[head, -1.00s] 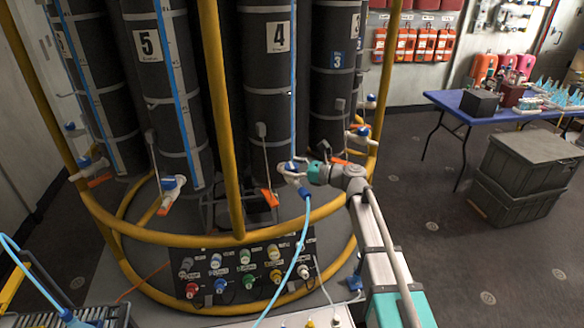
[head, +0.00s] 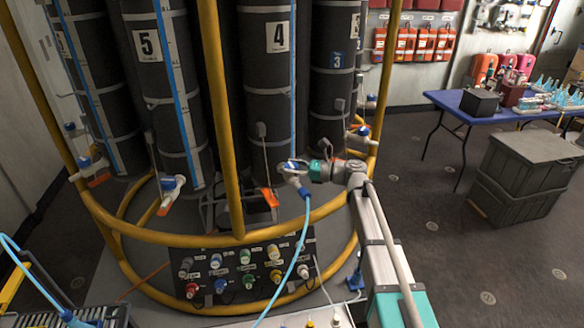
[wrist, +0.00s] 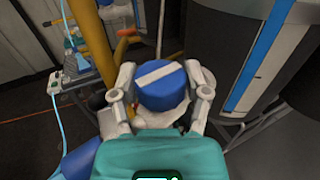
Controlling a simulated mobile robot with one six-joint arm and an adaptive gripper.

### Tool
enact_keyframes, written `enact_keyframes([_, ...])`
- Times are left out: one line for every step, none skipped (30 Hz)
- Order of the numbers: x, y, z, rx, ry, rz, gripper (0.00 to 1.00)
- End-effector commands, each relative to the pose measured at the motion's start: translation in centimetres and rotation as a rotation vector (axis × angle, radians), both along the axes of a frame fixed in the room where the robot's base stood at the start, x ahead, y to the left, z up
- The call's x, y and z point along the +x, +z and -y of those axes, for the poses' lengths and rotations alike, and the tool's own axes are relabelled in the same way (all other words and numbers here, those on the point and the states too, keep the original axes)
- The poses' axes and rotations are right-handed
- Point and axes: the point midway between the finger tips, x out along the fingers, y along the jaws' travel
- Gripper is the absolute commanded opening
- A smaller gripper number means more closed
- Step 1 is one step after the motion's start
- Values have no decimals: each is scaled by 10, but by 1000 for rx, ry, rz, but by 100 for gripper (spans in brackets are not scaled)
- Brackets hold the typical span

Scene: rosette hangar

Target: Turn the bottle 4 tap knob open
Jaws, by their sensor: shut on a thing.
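The tap of bottle 4 (head: 280,95) is a white fitting (head: 292,178) low in front of that dark cylinder. Its round blue knob (wrist: 163,92) carries a white stripe, which runs slightly up to the right in the wrist view. My gripper (wrist: 160,86) has one grey finger on each side of the knob and is shut on it. In the head view my gripper (head: 298,169) reaches the tap from the right. A light blue hose (head: 303,235) runs down from the tap. The knob is mostly hidden by my gripper in the head view.
A yellow rail (head: 340,205) curves around the bottles, and a yellow upright (head: 222,120) stands left of the tap. An orange handle (head: 270,197) is close by on the left. A valve panel (head: 240,272) is below. Grey crates (head: 520,175) stand on the right floor.

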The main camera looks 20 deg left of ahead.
Motion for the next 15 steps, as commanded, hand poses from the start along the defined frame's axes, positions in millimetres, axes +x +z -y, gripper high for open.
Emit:
enact_keyframes([1, 0, -1, 1, 12, 0, 13])
enact_keyframes([1, 0, -1, 1, 17, 0, 13])
enact_keyframes([1, 0, -1, 2, 20, 0, 13])
enact_keyframes([0, 0, -1, 2, 21, 0, 13])
enact_keyframes([0, 0, -1, 2, 21, 0, 13])
enact_keyframes([0, 0, -1, 2, 21, 0, 13])
enact_keyframes([0, 0, -1, 2, 20, 0, 13])
enact_keyframes([0, 0, -1, 2, 20, 0, 13])
enact_keyframes([0, 0, -1, 2, 20, 0, 13])
enact_keyframes([0, 0, -1, 2, 20, 0, 13])
enact_keyframes([0, 0, -1, 2, 20, 0, 63])
enact_keyframes([0, 0, -1, 2, 20, 0, 70])
enact_keyframes([0, 0, -1, 2, 20, 0, 76])
enact_keyframes([0, 0, -1, 2, 20, 0, 81])
enact_keyframes([0, 0, -1, 2, 20, 0, 89])
